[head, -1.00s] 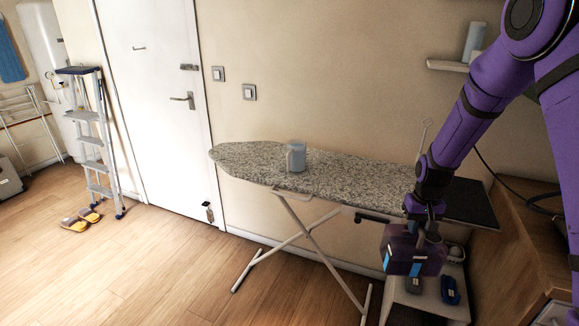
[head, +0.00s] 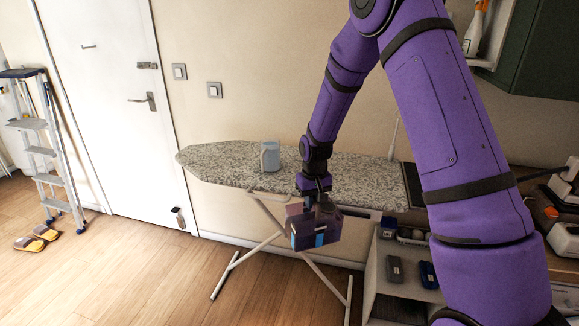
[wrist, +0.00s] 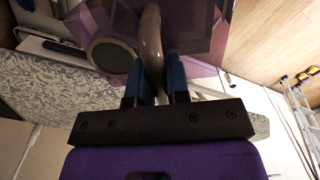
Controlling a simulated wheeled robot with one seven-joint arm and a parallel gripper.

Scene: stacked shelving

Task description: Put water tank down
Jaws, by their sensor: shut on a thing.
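The water tank (head: 315,232) is a dark purple, see-through box with a blue patch. It hangs below my gripper (head: 319,205), in front of the ironing board's (head: 225,165) near edge. In the wrist view my gripper's two blue fingers (wrist: 155,88) are shut on the tank's curved brown handle (wrist: 152,42). The tank body (wrist: 205,35) lies beyond them, with a round dark cap on its side. Whether the tank touches the board's edge I cannot tell.
A grey-blue mug (head: 270,157) stands on the patterned ironing board. A low shelf unit (head: 372,275) with small items stands to its right. A counter with appliances is far right. A stepladder (head: 45,160) and slippers (head: 37,238) are left.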

